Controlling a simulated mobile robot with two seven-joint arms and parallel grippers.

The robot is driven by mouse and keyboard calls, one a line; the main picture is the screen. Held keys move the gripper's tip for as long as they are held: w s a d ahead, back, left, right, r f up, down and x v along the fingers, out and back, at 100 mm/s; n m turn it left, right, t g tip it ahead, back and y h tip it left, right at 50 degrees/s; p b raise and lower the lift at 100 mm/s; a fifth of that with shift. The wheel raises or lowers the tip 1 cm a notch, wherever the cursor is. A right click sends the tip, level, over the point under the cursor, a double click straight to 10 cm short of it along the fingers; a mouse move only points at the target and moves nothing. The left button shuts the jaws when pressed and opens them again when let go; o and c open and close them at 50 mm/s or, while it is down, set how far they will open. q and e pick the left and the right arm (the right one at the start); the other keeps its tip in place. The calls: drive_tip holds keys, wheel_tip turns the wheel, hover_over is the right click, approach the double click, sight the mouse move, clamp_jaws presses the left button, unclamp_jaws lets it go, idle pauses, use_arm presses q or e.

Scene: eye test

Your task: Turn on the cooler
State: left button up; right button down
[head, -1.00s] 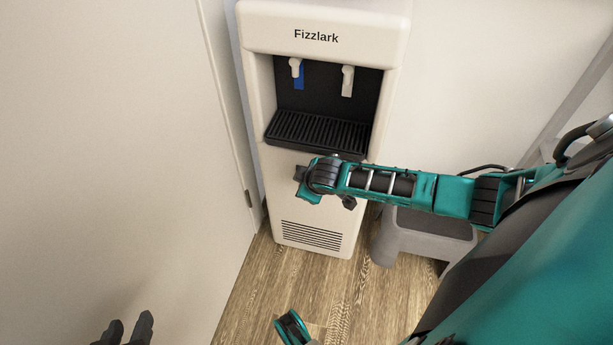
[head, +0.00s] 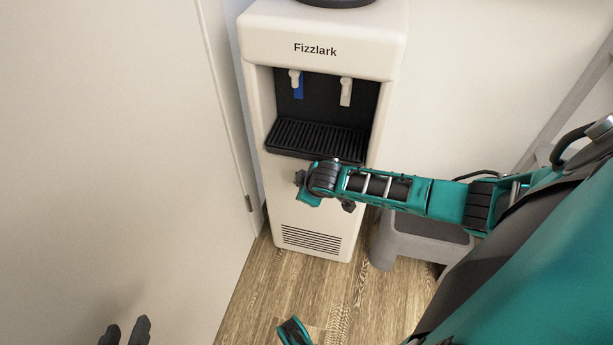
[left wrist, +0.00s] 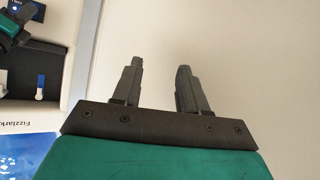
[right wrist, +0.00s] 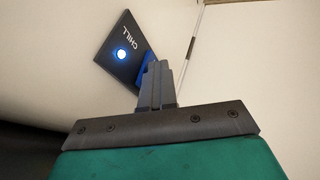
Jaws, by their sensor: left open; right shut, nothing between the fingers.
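The cooler (head: 320,220) is a tall white Fizzlark water dispenser. In the head view it shows a blue-marked tap (head: 296,83), a white tap (head: 346,91) and a black drip tray (head: 317,139). In the right wrist view a dark panel (right wrist: 115,40) marked CHILL has a glowing white-blue round light (right wrist: 121,55). A blue part (right wrist: 148,73) at its edge is partly hidden by my right gripper (right wrist: 158,68), shut and empty. I cannot tell if they touch. My left gripper (left wrist: 160,66) is open and empty; its fingertips show at bottom left in the head view (head: 125,332).
A pale door or wall panel (head: 110,150) stands close on the left. A grey step stool (head: 425,225) stands right of the cooler, behind my right arm. Bare wood floor (head: 280,290) lies in front. The cooler's blue bottle (left wrist: 20,155) shows in the left wrist view.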

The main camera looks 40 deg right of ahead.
use_arm(q)
drive_tip(key=shift+d+r, duration=0.1)
drive_tip(key=shift+r, duration=0.15)
use_arm(e)
drive_tip(key=shift+w+d+r, duration=0.1)
drive_tip(key=shift+r, duration=0.2)
use_arm(q)
drive_tip(key=r+p, duration=0.1)
drive_tip(key=p, duration=0.1)
drive_tip(key=r+p, duration=0.1)
drive_tip(key=p, duration=0.1)
drive_tip(key=a+r+p, duration=0.1)
drive_tip(key=r+p, duration=0.1)
drive_tip(key=shift+s+a, duration=0.1)
drive_tip(key=shift+s, duration=0.2)
use_arm(e)
drive_tip(key=v, duration=1.3)
drive_tip(key=shift+f, duration=0.25)
